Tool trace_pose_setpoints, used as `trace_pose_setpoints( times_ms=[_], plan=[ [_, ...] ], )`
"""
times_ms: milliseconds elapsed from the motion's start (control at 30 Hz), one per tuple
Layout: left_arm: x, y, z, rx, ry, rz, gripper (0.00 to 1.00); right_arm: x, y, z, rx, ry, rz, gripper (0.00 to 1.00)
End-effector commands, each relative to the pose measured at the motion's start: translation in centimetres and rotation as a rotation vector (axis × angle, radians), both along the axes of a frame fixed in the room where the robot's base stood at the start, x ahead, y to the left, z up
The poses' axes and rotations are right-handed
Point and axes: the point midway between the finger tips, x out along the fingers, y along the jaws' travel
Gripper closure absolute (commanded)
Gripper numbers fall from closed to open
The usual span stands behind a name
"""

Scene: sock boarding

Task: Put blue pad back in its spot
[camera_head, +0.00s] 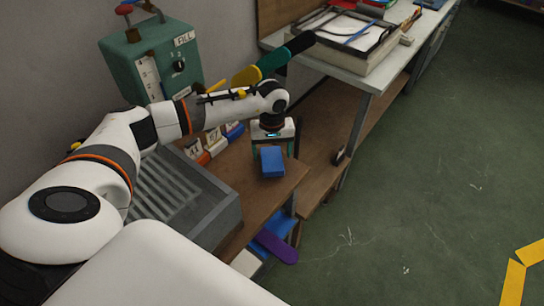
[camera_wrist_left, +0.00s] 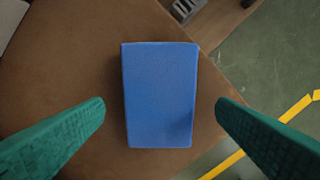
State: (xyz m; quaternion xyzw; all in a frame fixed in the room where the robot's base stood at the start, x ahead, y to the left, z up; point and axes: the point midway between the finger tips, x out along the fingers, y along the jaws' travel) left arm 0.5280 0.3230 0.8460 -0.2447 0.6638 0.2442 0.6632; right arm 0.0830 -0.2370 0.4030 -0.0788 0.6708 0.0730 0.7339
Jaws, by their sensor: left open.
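The blue pad (camera_head: 271,161) is a small blue block on the brown wooden bench top (camera_head: 246,191), near its front right corner. In the left wrist view the blue pad (camera_wrist_left: 160,95) lies centred between the two green fingers. My left gripper (camera_head: 272,152) points down over the pad. Its fingers stand apart, one on each side of the pad, with clear gaps and no contact in the wrist view (camera_wrist_left: 160,115). How high the fingertips are above the bench is hard to tell. My right gripper is not in view.
A grey ribbed tray (camera_head: 219,220) sits left of the pad. Small labelled blocks (camera_head: 213,146) stand behind, beside a green machine (camera_head: 160,60). A purple item (camera_head: 277,247) sticks out below the bench. Another table (camera_head: 347,75) with a framed tray stands at the back right.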

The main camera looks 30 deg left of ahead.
Motion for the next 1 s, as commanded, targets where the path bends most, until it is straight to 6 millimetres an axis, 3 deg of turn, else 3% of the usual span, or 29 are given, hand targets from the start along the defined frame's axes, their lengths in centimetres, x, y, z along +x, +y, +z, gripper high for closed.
trace_pose_setpoints(
  times_ms=[200, 433, 600, 1000],
  plan=[
    [0.1, 0.1, 4.9, 0.002, -0.005, 0.000, 0.20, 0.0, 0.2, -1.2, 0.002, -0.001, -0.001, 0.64],
    [0.1, 0.0, 8.4, 0.000, -0.003, 0.001, 0.20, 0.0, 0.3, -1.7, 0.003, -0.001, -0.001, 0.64],
    [0.0, 0.1, 9.2, 0.001, -0.001, 0.001, 0.20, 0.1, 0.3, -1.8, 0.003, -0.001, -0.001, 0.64],
    [0.0, 0.0, 9.3, 0.000, 0.000, 0.001, 0.20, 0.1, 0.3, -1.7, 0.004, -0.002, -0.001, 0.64]
  ],
)
